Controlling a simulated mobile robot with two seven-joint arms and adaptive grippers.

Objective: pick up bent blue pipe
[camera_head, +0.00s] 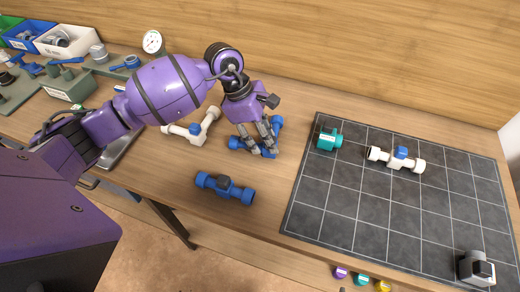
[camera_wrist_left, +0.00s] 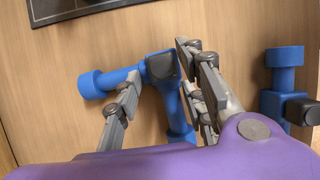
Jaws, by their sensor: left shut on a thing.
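The bent blue pipe (camera_head: 236,143) lies on the wooden table, left of the dark gridded mat. My left gripper (camera_head: 262,147) reaches down over it with its fingers on either side, and hides part of it. In the left wrist view the bent blue pipe (camera_wrist_left: 118,80) shows a dark square cap at its bend, and one leg runs between the fingers of my left gripper (camera_wrist_left: 160,95). The pipe appears to be still at table level. My right gripper is not in view.
A straight blue valve (camera_head: 225,188) with a dark handle lies nearby toward the front edge. A white bent pipe (camera_head: 192,127) lies to the left. The gridded mat (camera_head: 340,205) bears a teal fitting (camera_head: 329,140), a white pipe with blue handle (camera_head: 397,159) and a grey device (camera_head: 475,268).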

